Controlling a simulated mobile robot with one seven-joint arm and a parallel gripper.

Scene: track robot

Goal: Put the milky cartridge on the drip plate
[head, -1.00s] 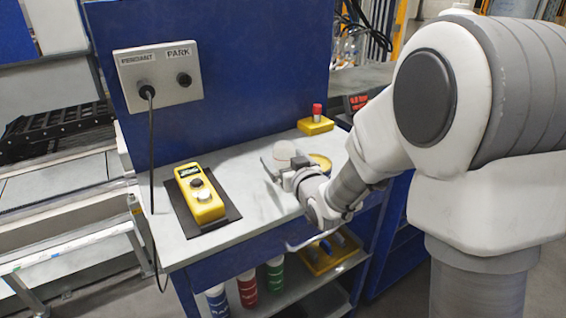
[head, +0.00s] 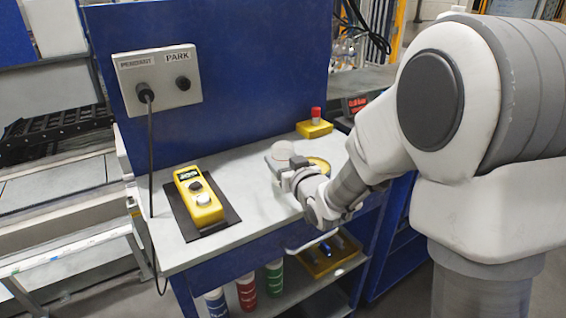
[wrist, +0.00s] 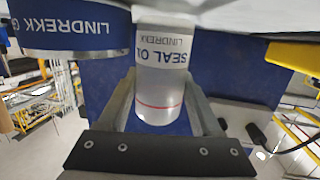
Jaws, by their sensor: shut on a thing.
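The milky cartridge (wrist: 160,85) is a translucent cylinder with a white "SEAL OIL" label and a red line. It sits between the two fingers of my gripper (wrist: 160,110), which is shut on it. In the head view, the pale cartridge (head: 283,150) shows just beyond my gripper (head: 281,163), over the bench top. Its base against the bench is hidden there, so I cannot tell whether it touches. I cannot make out the drip plate for certain.
A round yellow-topped thing (head: 319,164) is close to the right of the cartridge. A blue-labelled container (wrist: 70,25) shows beside it in the wrist view. The yellow pendant (head: 199,195) lies left on the bench (head: 245,190). A red-button box (head: 315,128) stands behind. Coloured cartridges (head: 246,290) stand below.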

